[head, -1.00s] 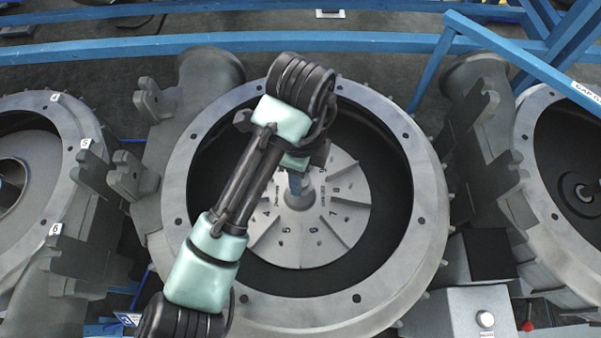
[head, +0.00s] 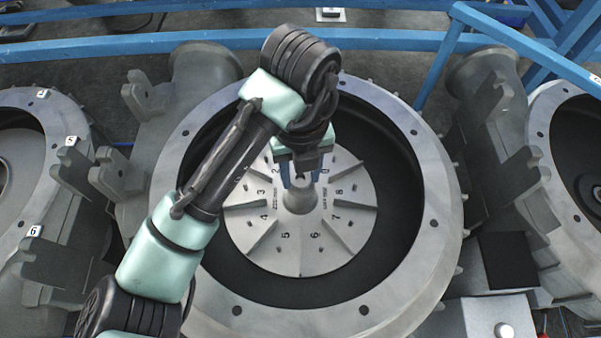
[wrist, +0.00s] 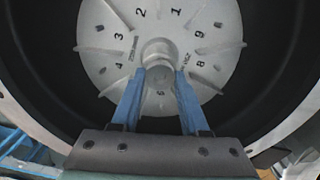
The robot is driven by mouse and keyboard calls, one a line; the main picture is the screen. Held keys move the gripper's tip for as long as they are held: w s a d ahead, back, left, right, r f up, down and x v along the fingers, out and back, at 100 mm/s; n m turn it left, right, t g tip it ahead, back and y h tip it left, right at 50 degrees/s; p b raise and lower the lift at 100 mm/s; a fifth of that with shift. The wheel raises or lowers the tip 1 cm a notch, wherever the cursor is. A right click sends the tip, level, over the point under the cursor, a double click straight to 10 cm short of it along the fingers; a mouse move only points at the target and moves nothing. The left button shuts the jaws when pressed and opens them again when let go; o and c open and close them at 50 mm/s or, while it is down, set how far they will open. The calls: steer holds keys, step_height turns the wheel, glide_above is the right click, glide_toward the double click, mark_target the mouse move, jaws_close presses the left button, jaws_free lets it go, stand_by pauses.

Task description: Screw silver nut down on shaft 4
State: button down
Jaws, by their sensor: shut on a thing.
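The silver nut (wrist: 159,82) shows as a grey round piece between my fingertips at the middle of the impeller; its outline blends with the metal of the hub. My gripper (head: 301,178) reaches down into the central blower casing from behind the hub, its two blue fingers on either side of it. In the wrist view my gripper (wrist: 160,74) is shut on the nut. The shaft hub (head: 299,197) stands up at the centre of the numbered, finned impeller disc (head: 290,250). The thread and any gap under the nut cannot be made out.
The round grey casing rim (head: 440,200) surrounds the impeller, with a dark recess between. Other casings stand at left (head: 60,110) and right (head: 560,240). Blue rails (head: 400,40) run behind. A grey box with a white knob (head: 490,322) is at lower right.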

steer(key=m+b, duration=0.3)
steer(key=m, duration=0.2)
steer(key=shift+f, duration=0.15)
steer(key=shift+m+b, duration=0.5)
steer(key=shift+m, duration=0.9)
steer(key=c, duration=0.7)
jaws_free()
